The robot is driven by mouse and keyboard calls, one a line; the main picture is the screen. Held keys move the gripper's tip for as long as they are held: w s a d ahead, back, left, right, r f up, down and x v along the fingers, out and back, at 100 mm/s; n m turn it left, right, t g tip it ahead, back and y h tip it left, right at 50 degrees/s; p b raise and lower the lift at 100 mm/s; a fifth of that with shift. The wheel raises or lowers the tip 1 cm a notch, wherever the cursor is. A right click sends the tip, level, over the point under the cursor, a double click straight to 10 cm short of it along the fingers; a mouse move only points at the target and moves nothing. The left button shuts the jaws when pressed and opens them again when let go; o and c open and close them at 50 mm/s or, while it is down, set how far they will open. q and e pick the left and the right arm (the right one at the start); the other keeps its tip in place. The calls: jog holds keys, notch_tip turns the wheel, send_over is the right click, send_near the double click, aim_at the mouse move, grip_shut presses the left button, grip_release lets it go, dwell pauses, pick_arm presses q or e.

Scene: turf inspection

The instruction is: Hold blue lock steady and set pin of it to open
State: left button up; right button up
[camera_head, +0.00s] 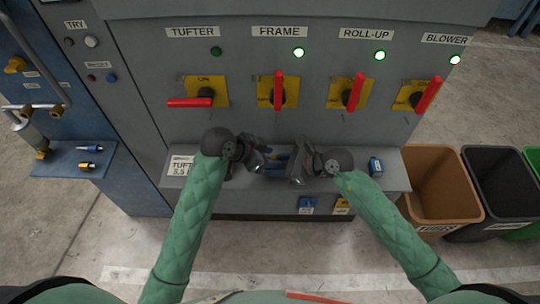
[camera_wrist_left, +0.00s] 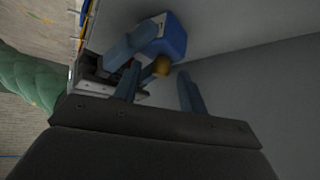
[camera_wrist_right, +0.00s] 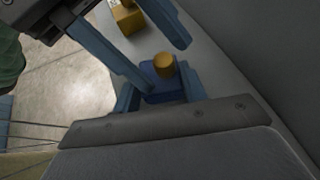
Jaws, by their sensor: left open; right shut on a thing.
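The blue lock (camera_wrist_left: 172,36) is a small blue block with a round brass pin (camera_wrist_left: 160,66) standing out from it. It also shows in the right wrist view (camera_wrist_right: 160,90), between the fingers of my right gripper (camera_wrist_right: 158,88), which is shut on it. My left gripper (camera_wrist_left: 160,88) is open, its two fingers apart and pointing at the lock, with the brass pin just beyond the fingertips. I cannot tell whether a finger touches the pin. In the head view my left gripper (camera_head: 266,162) and right gripper (camera_head: 293,165) meet over the ledge and mostly hide the lock.
The grey ledge (camera_head: 395,180) runs below the panel with its red-handled switches (camera_head: 279,90). A blue object (camera_head: 375,167) stands at its right. A blue tag (camera_head: 306,205) and a yellow one (camera_head: 342,206) are on its front. Bins (camera_head: 440,185) stand at right.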

pick_arm(q)
jog(key=shift+d+f, duration=0.15)
jog(key=shift+f, duration=0.05)
grip_shut()
jog(key=shift+r, duration=0.15)
jog(key=shift+w+r, duration=0.1)
jog(key=shift+r, duration=0.7)
pick_arm(e)
jog(key=shift+f, duration=0.1)
pick_arm(q)
grip_release()
